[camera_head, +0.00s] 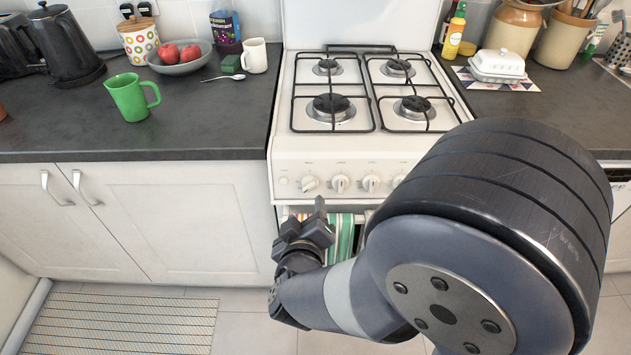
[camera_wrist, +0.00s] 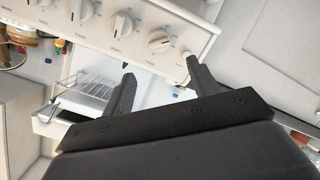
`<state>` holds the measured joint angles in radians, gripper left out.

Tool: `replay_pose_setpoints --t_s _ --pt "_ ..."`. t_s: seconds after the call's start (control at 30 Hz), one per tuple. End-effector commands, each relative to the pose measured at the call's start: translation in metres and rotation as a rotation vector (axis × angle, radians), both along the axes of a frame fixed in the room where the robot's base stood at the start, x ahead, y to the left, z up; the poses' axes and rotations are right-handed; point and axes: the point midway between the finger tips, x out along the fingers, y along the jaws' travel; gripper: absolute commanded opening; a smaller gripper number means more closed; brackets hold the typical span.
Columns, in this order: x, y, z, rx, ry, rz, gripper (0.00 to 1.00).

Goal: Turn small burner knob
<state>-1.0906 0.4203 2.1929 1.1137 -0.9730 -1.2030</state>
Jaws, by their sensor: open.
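The white stove (camera_head: 374,145) has a row of round knobs on its front panel. The leftmost large knob (camera_head: 310,183) is just above my gripper (camera_head: 305,222), which is in front of and below the panel. Further knobs (camera_head: 340,183) sit to its right. I cannot tell which knob is for the small burner. In the wrist view, the nearest knob (camera_wrist: 160,40) is beyond my gripper (camera_wrist: 158,70), above the space between the fingertips. The fingers are spread, empty and apart from the knobs. The knob markings are too small to read.
A striped towel (camera_head: 346,236) hangs below the panel, close to my gripper. Black grates (camera_head: 331,115) cover the hob. A green mug (camera_head: 131,97) and fruit bowl (camera_head: 180,64) stand on the left counter (camera_head: 55,120). A mat (camera_head: 125,320) lies on the floor.

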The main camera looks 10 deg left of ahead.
Motion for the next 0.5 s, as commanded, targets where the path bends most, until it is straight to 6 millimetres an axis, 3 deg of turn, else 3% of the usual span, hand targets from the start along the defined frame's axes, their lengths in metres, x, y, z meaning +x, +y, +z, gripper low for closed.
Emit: replay_pose_setpoints --t_s 0.17,0.5 --pt "0.016 0.002 -0.006 -0.002 -0.003 -0.005 0.57" --pt "0.075 0.014 -0.025 -0.001 -0.002 -0.005 0.57"
